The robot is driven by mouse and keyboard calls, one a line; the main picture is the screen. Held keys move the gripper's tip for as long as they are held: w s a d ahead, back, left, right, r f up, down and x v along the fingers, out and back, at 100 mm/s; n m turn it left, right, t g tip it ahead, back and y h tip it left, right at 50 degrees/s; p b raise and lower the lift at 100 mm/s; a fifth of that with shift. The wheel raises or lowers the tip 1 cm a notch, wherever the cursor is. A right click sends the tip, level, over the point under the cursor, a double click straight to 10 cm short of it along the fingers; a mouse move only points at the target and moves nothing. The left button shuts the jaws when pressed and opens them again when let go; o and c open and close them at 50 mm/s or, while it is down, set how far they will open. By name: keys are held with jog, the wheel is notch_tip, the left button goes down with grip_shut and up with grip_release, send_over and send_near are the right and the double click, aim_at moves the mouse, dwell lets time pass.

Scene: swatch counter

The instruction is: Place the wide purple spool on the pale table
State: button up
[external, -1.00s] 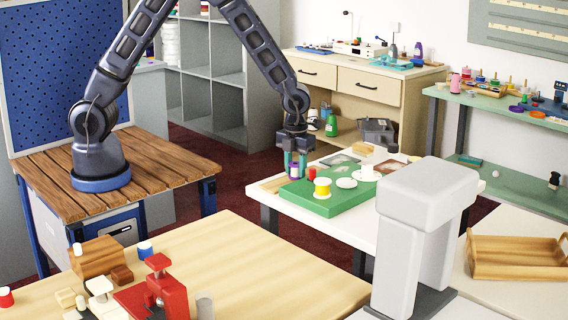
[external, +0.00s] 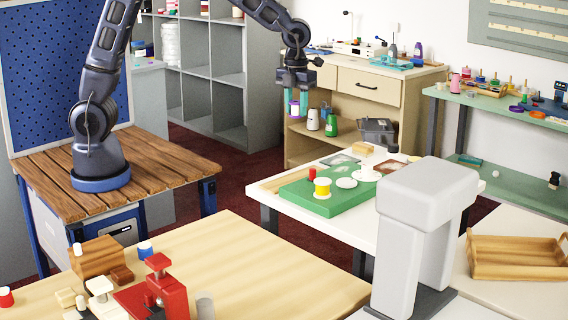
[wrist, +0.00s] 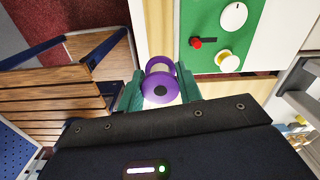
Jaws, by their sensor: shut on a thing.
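The purple spool (external: 295,108), with wide purple flanges around a pale core, is held between the green fingers of my gripper (external: 295,113). In the wrist view the spool (wrist: 159,87) sits between both fingertips, its end face toward the camera. My gripper is shut on it and holds it in the air, above and behind the white table (external: 360,226), clear of its surface. That pale table bears a green board (external: 290,198) and also shows in the wrist view (wrist: 139,25).
A light wooden table (external: 260,265) lies in front. A grey machine (external: 405,260) stands at right. The white table's front strip is bare.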

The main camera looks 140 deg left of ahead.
jog(key=shift+r, duration=0.55)
jog(key=w+d+f+m, duration=0.2)
jog(key=w+d+m, duration=0.1)
jog(key=w+d, duration=0.7)
jog(key=m, duration=0.6)
send_over(239, 277)
notch_tip(239, 277, down, 4)
notch_tip(239, 277, down, 20)
jog(key=shift+s+a+r, duration=0.1)
jog(key=shift+r, duration=0.1)
jog(key=o, duration=0.6)
jog(key=shift+f, duration=0.1)
jog(key=o, duration=0.4)
jog(key=shift+c, duration=0.2)
